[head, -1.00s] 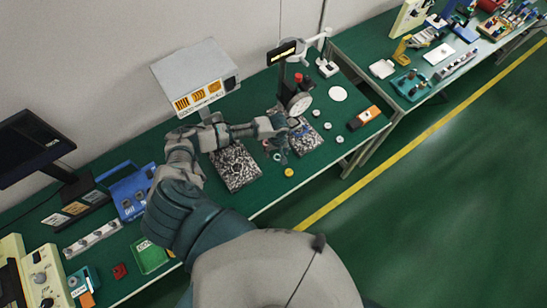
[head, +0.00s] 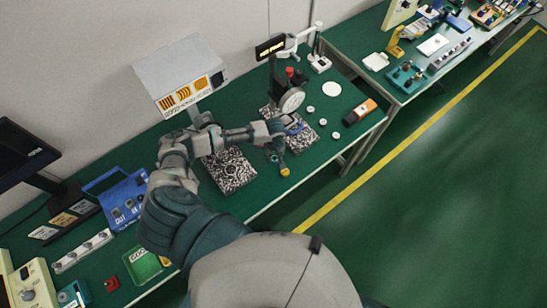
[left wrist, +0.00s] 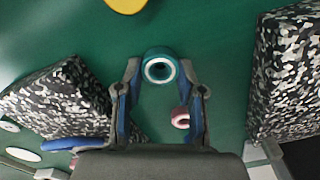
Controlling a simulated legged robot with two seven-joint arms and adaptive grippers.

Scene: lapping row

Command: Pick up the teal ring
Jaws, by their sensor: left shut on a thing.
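The teal ring (left wrist: 160,66) has a pale inner rim and sits between the fingertips of my left gripper (left wrist: 160,78) in the left wrist view. The gripper is shut on the ring. In the head view my left gripper (head: 279,156) is low over the green bench, between two speckled blocks, and largely hides the ring. A small pink ring (left wrist: 181,117) shows between the fingers, nearer the palm. My right gripper is not in view.
One speckled block (head: 229,170) stands left of the gripper, another (left wrist: 290,75) on its other side. A yellow piece (head: 285,172) lies near the bench's front edge. A dial gauge stand (head: 291,99), white discs and an orange-black device (head: 361,112) are to the right.

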